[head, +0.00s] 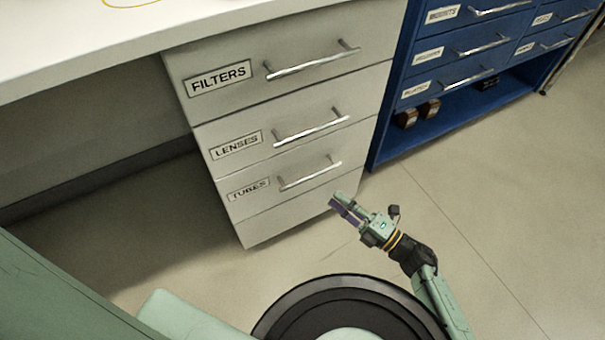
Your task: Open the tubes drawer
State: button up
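The tubes drawer (275,198) is the lowest labelled drawer in the light grey cabinet, in the head view. Its front looks flush with the drawers above, so it appears closed. It has a TUBES label (249,188) at the left and a metal bar handle (311,177) to the right of the label. My gripper (338,200) is in front of the cabinet, just below and right of the handle's right end in the picture. It looks apart from the handle, with nothing visible in it. Its fingers are too small to tell how far apart they are.
The lenses drawer (240,149) and filters drawer (225,103) sit above, both closed, with similar handles. A white worktop (60,45) overhangs at the upper left. A blue cabinet (385,150) with small drawers stands at the right. The floor (500,200) to the right is clear.

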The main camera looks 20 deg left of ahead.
aim_at(311, 176)
jog(key=p+x, duration=0.1)
jog(key=x, duration=0.9)
jog(key=shift+a+r, duration=0.1)
jog(key=shift+a, duration=0.15)
jog(key=shift+c, duration=0.5)
grip_shut()
